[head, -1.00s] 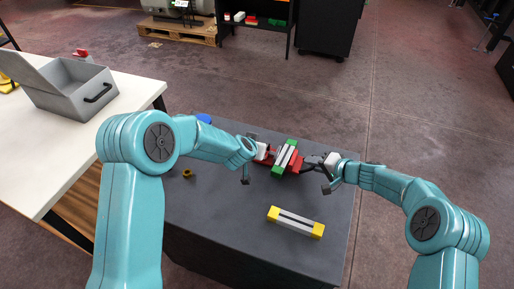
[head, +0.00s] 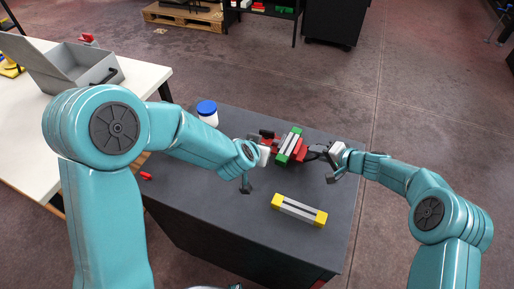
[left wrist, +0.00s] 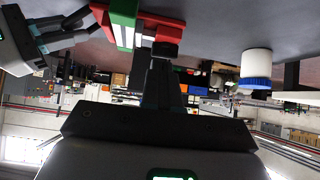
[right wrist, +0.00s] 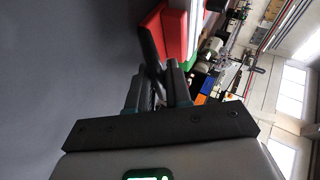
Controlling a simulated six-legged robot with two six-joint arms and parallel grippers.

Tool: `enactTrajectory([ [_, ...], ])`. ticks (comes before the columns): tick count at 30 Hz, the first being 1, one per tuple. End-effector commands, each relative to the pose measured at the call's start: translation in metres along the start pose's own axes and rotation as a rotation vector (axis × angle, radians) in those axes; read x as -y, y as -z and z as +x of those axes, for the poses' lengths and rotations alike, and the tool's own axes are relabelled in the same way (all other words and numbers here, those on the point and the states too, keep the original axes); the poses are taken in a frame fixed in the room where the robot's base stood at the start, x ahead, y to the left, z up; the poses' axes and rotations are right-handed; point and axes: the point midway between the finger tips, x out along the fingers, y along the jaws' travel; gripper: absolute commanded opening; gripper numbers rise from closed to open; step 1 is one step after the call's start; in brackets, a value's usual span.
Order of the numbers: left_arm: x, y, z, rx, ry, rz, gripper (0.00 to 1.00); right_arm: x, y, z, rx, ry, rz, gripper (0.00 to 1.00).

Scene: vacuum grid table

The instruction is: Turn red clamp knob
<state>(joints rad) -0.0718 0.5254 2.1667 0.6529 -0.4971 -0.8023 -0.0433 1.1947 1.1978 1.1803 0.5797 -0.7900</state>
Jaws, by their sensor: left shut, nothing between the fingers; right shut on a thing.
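The red clamp (head: 299,153) lies on the dark table, with a green-ended white and grey block (head: 290,146) across it. A dark knob (head: 267,134) shows at the clamp's left end; it also shows in the left wrist view (left wrist: 165,49) against the red body. My left gripper (head: 262,155) is shut and empty beside this end, its fingers (left wrist: 161,75) just short of the knob. My right gripper (head: 323,153) is shut on a dark handle (right wrist: 149,42) at the clamp's right end. The grip itself is partly hidden by the fingers.
A white jar with a blue lid (head: 207,111) stands behind my left arm. A grey bar with yellow ends (head: 299,210) lies near the front of the table. A small red piece (head: 146,176) lies at the left. A grey open box (head: 70,70) sits on the white table.

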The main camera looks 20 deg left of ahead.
Motion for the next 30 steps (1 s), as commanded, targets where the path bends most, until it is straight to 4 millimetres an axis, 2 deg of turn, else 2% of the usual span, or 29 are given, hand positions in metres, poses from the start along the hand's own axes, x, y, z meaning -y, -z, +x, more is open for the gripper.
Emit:
enactTrajectory([
  [1, -0.001, 0.001, -0.009, -0.002, -0.001, 0.001, 0.00, 0.000, 0.000, 0.000, -0.001, 0.000, -0.001, 0.00],
  [4, -0.002, 0.000, -0.021, -0.001, 0.000, 0.001, 0.00, 0.000, 0.001, 0.000, -0.001, 0.000, -0.001, 0.00],
  [8, -0.002, 0.000, -0.028, 0.001, -0.001, 0.019, 0.00, 0.000, 0.001, -0.001, -0.002, 0.000, -0.001, 0.00],
  [11, -0.009, -0.005, -0.029, 0.025, -0.034, 0.117, 0.00, 0.000, 0.001, -0.001, -0.002, 0.000, -0.001, 0.00],
  [14, -0.028, -0.009, -0.029, 0.056, -0.139, 0.332, 0.00, 0.000, 0.001, -0.001, -0.003, 0.000, -0.001, 0.00],
  [17, -0.047, -0.003, -0.031, 0.050, -0.282, 0.617, 0.00, 0.000, 0.001, -0.001, -0.003, 0.000, -0.001, 0.00],
  [20, -0.048, 0.006, -0.032, 0.022, -0.408, 0.895, 0.00, 0.000, 0.001, -0.001, -0.003, 0.000, -0.001, 0.00],
  [23, -0.029, 0.016, -0.032, -0.010, -0.499, 1.133, 0.00, 0.000, 0.001, -0.001, -0.003, 0.000, -0.001, 0.00],
  [25, -0.002, 0.023, -0.031, -0.020, -0.526, 1.240, 0.00, 0.000, 0.001, -0.001, -0.003, 0.000, -0.001, 0.00],
  [27, 0.030, 0.030, -0.027, -0.009, -0.504, 1.252, 0.00, 0.000, 0.001, -0.001, -0.003, 0.000, -0.001, 0.00],
  [30, 0.056, 0.029, -0.022, 0.010, -0.466, 1.219, 0.00, 0.000, 0.001, -0.001, -0.003, 0.000, -0.001, 0.00],
])
